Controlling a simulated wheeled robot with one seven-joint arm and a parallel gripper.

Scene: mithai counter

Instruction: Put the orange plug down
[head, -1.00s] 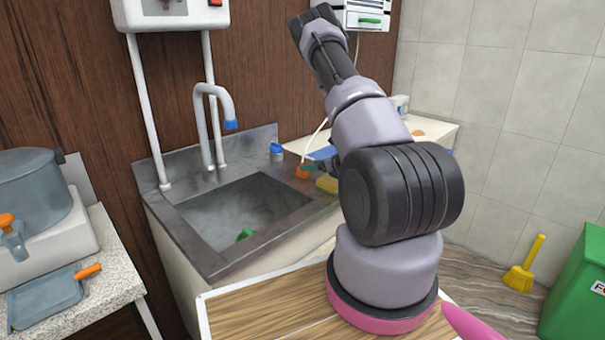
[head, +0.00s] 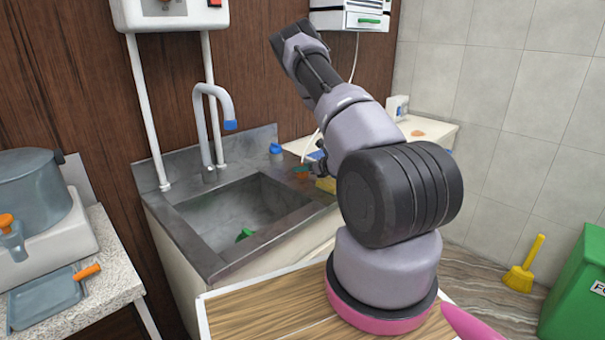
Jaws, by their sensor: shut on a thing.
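The orange plug (head: 302,174) shows as a small orange patch at the right end of the sink's back ledge, near the counter behind. My gripper (head: 308,169) is small in the head view and mostly hidden behind my own arm. It is at the plug and shut on it. The fingertips are too small to see clearly. I cannot tell whether the plug touches the surface under it.
A yellow block (head: 326,184) lies just right of the plug. A blue-capped container (head: 276,150) stands to its left. The sink (head: 215,222) holds a green object (head: 244,235), under a blue-tipped tap (head: 229,124).

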